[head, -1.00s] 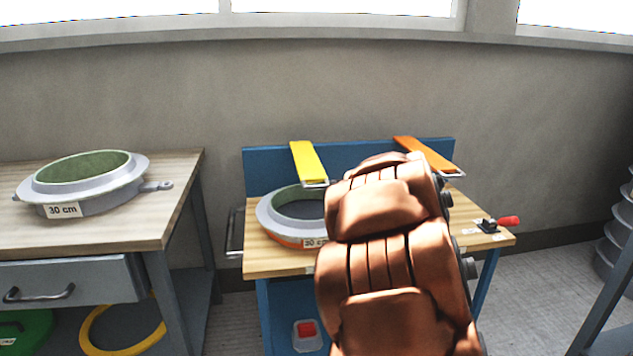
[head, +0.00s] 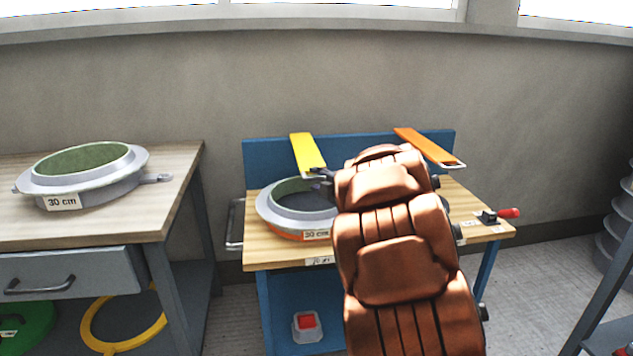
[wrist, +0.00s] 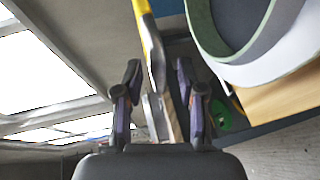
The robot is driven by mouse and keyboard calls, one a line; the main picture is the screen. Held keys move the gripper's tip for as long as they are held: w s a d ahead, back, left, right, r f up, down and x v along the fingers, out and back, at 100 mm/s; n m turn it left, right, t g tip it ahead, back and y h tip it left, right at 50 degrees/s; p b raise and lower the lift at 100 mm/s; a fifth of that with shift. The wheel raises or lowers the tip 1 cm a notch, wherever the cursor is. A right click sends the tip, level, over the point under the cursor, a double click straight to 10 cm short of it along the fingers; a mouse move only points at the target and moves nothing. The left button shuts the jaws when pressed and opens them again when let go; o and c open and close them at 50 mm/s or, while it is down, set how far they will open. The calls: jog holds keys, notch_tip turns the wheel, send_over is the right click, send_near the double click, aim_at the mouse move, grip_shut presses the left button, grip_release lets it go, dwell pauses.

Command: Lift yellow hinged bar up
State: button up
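The yellow hinged bar (head: 307,153) juts forward from the blue back panel of the workbench, over a grey ring mould (head: 268,207). Its front end has a metal handle. In the head view my gripper (head: 323,178) is at this front end, largely hidden behind my brown-covered arm. In the wrist view my gripper (wrist: 158,72) is open, with one finger on each side of the bar's metal handle (wrist: 155,60). A gap shows between handle and fingers. The yellow part of the bar (wrist: 141,8) shows at the top.
An orange bar (head: 428,146) juts from the same panel to the right. A red-handled clamp (head: 508,213) sits at the bench's right edge. Another mould with a green inside (head: 90,160) stands on the left table. A grey wall is behind.

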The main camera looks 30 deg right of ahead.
jog(key=shift+w, duration=0.45)
grip_shut()
dwell(0.4)
